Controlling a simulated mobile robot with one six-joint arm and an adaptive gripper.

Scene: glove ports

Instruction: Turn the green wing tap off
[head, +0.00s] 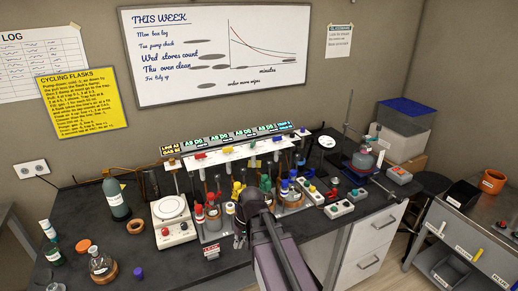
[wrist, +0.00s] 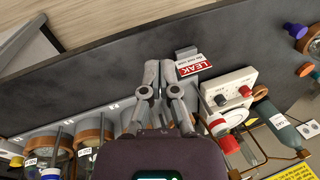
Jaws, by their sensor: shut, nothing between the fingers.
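Coloured wing taps sit along the white manifold and flask row at the middle of the bench in the head view. A green one (head: 265,183) shows just behind my arm, close to yellow and blue ones; I cannot tell for certain that it is the tap named, nor how its wings are turned. My gripper (head: 240,241) is in front of the flask row, pointing down near the bench's front edge, apart from the taps. In the wrist view my gripper (wrist: 151,68) is shut and empty, with no green tap clear to see.
A red LEAK card (head: 212,251) stands on the bench beside my gripper. A white hotplate (head: 173,222) and a green bottle (head: 116,199) are left of the flasks. Control boxes (head: 340,207) stand to the right. Flasks and tubing crowd the space under the manifold.

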